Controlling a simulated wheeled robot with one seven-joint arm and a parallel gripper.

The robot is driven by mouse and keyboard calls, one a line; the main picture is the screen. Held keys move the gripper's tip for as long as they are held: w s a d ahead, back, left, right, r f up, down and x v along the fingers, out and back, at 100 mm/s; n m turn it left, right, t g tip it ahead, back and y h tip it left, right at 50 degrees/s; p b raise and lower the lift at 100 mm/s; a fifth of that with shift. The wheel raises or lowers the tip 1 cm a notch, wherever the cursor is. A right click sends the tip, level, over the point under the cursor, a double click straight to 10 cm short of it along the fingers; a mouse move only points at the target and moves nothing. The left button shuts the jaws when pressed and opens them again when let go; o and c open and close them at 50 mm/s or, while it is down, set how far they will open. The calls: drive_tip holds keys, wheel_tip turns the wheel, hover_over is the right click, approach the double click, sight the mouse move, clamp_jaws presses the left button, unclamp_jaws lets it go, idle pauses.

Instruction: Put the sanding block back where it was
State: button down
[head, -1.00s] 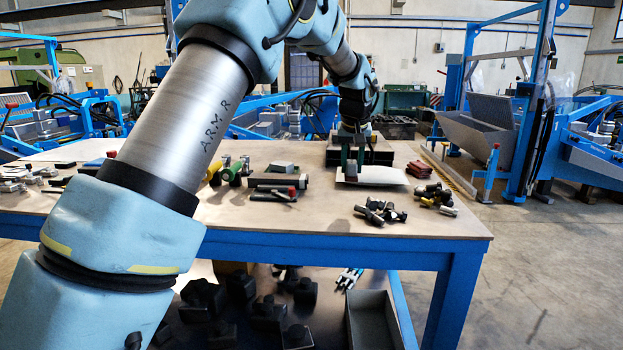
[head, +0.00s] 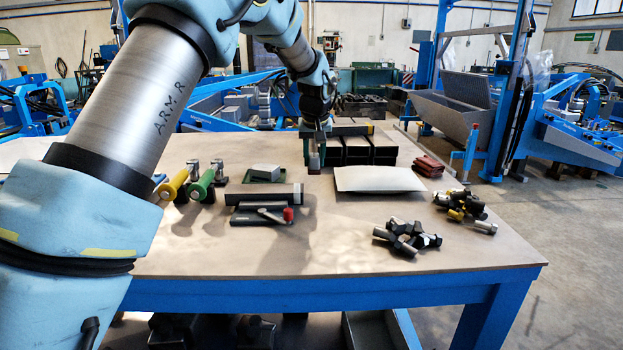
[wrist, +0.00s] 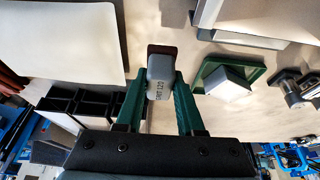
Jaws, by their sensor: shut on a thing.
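My gripper (head: 313,148) is shut on the sanding block (head: 314,162), a small grey block with a dark brown face. In the wrist view, the sanding block (wrist: 160,70) sits between the green fingertips (wrist: 159,84), and grit lettering shows on its side. It appears held above the table, between the green tray and the pale sheet; the exact height is hard to tell. The green tray (wrist: 203,77) has a light grey block (wrist: 230,82) on it. In the head view the same tray (head: 250,178) lies left of my gripper.
A pale sheet (head: 378,179) lies right of my gripper, with black bins (head: 370,148) behind it. Dark bars (head: 262,192), green (head: 200,186) and yellow (head: 172,187) handled tools lie left. Red pieces (head: 428,166) and bolts (head: 407,240) lie right. The front middle of the table (head: 300,250) is clear.

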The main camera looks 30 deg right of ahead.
sight(314, 174)
drive_tip(key=shift+f+p, duration=0.65)
drive_tip(key=shift+f, duration=2.35)
drive_tip(key=shift+f, duration=0.15)
drive_tip(key=c, duration=0.5)
unclamp_jaws()
drive_tip(key=b+v, duration=0.2)
drive_tip(key=v, duration=1)
drive_tip(key=shift+a+b, duration=0.15)
drive_tip(key=shift+b, duration=0.2)
